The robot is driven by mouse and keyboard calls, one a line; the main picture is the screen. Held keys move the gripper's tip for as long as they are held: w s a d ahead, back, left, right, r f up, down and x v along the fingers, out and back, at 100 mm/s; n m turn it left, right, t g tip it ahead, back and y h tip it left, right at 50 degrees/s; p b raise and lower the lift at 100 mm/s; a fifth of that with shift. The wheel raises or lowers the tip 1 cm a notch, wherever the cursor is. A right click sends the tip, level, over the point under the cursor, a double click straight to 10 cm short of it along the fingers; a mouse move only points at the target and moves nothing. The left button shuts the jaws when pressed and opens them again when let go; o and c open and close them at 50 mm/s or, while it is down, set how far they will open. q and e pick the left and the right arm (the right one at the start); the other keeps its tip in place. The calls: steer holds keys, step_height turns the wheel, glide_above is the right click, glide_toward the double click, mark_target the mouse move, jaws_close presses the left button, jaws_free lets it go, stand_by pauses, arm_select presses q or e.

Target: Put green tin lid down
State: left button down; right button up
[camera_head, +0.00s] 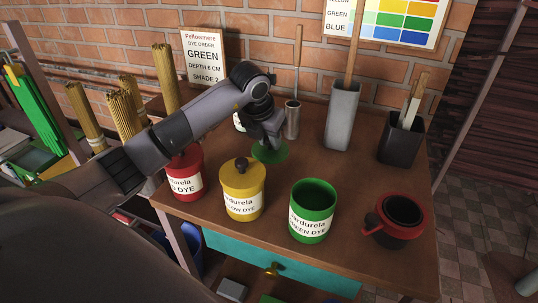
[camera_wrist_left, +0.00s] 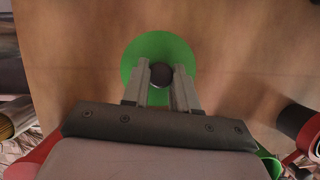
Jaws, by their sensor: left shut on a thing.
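The green tin lid (camera_head: 266,153) is a flat green disc at or just above the wooden table top, behind the yellow and green tins. My left gripper (camera_head: 272,142) is over it and shut on its dark knob. In the left wrist view the lid (camera_wrist_left: 131,62) lies below the fingers, and the left gripper (camera_wrist_left: 161,80) has one finger on each side of the knob. Whether the lid touches the table is hard to tell. The green dye tin (camera_head: 313,212) stands open near the front edge. My right gripper is not in view.
A yellow lidded tin (camera_head: 243,190) and a red tin (camera_head: 185,174) stand left of the green tin. A red mug-like pot (camera_head: 397,220) is at right. A grey holder (camera_head: 342,117), metal cup (camera_head: 291,122) and black holder (camera_head: 401,141) stand at the back. Bare table lies right of the lid.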

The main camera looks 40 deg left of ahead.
mark_target(268, 150)
arm_select(q)
steer(key=shift+f, duration=2.45)
steer(key=shift+f, duration=0.1)
steer(key=c, duration=0.9)
jaws_free()
steer(key=shift+b, duration=0.3)
steer(key=shift+r, duration=0.45)
steer(key=p+v, duration=0.1)
steer(key=v, duration=1)
steer(key=shift+s+r, duration=0.1)
steer(key=shift+s, duration=0.15)
